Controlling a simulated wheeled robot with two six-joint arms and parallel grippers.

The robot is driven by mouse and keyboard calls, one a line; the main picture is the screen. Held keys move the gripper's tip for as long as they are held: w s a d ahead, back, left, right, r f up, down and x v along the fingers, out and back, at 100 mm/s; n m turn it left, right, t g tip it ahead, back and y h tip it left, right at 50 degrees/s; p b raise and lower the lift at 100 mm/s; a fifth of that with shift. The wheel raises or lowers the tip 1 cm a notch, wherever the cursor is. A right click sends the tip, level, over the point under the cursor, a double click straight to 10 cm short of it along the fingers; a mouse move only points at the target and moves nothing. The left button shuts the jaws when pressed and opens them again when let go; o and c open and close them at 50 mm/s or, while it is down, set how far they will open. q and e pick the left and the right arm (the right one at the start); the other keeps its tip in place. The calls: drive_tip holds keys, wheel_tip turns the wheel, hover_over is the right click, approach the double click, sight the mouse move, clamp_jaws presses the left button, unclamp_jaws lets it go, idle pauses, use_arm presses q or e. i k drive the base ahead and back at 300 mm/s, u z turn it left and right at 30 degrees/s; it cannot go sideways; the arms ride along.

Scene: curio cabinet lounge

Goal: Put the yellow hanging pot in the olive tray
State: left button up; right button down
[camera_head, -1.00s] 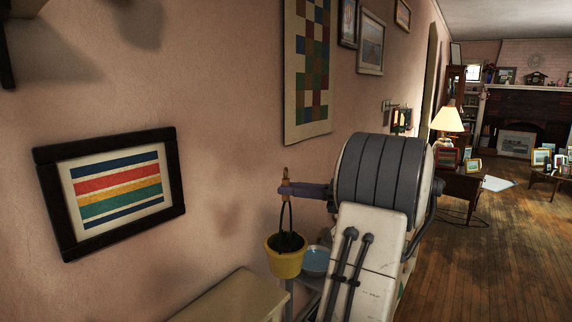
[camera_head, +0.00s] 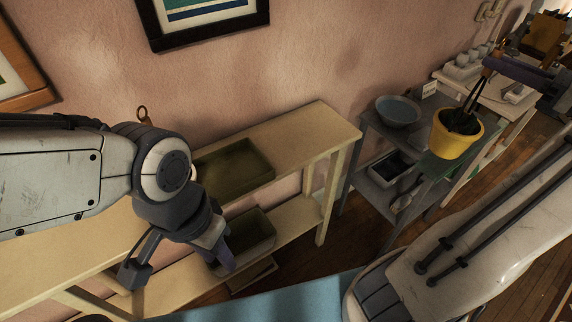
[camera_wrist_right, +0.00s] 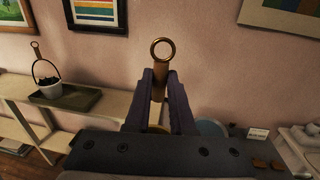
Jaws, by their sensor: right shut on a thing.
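The yellow hanging pot (camera_head: 455,138) hangs by its dark handle from my right gripper (camera_head: 490,66), at the right of the head view. My right gripper (camera_wrist_right: 160,78) is shut on the pot's brass ring hanger (camera_wrist_right: 161,52). The olive tray (camera_head: 258,176) lies on the cream table's top, left of the pot and well apart from it. In the right wrist view a white pot with a dark handle (camera_wrist_right: 50,88) stands in this tray (camera_wrist_right: 85,100). My left arm hides that pot in the head view. My left gripper (camera_head: 222,260) points down before the table; its fingers overlap.
The cream table (camera_head: 318,130) has a lower shelf with another olive container (camera_head: 262,236). A grey shelf unit (camera_head: 362,150) holds a blue bowl (camera_head: 398,110), near the yellow pot. Framed pictures (camera_head: 205,28) hang on the wall. A blue surface (camera_head: 290,300) is at the bottom.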

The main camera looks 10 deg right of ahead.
sight(237, 170)
drive_tip(key=z, duration=1.55)
drive_tip(key=k, duration=0.8)
drive_tip(key=u, duration=2.1)
drive_tip(key=i, duration=0.5)
drive_tip(key=z, duration=0.05)
